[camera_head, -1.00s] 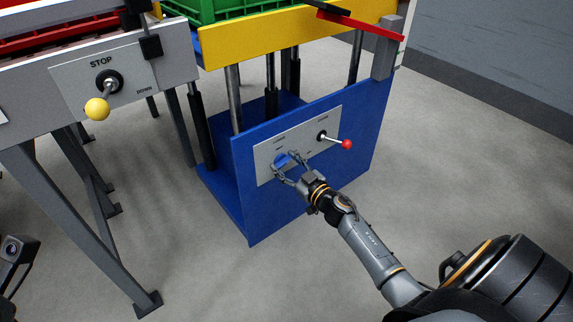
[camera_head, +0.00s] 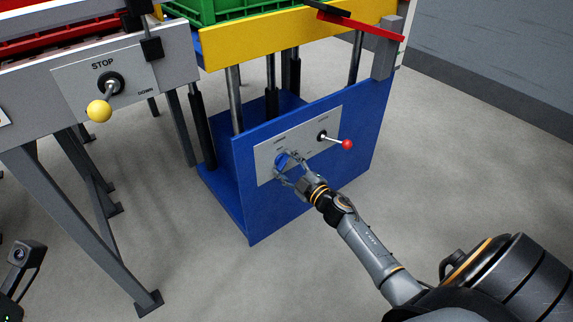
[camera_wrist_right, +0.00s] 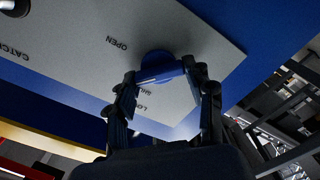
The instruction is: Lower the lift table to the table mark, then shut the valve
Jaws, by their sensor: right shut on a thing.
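The lift table has a yellow platform edge (camera_head: 270,38) raised on metal posts above a blue base front (camera_head: 325,185). A grey panel (camera_head: 265,160) on the front carries a round blue valve knob (camera_head: 283,160) and a lever with a red ball (camera_head: 347,145). My right gripper (camera_head: 284,165) is shut on the blue knob. In the right wrist view, the fingers (camera_wrist_right: 160,72) grip the knob (camera_wrist_right: 156,60) from both sides, beside the printed word OPEN; other lettering is partly hidden. My left gripper's fingers are not in view.
A green crate (camera_head: 225,10) stands on the platform. A red bar (camera_head: 362,27) sits near a grey upright (camera_head: 386,50) at the right. A grey-legged conveyor (camera_head: 25,80) with a yellow-ball STOP lever (camera_head: 99,111) stands at left. The floor in front is clear.

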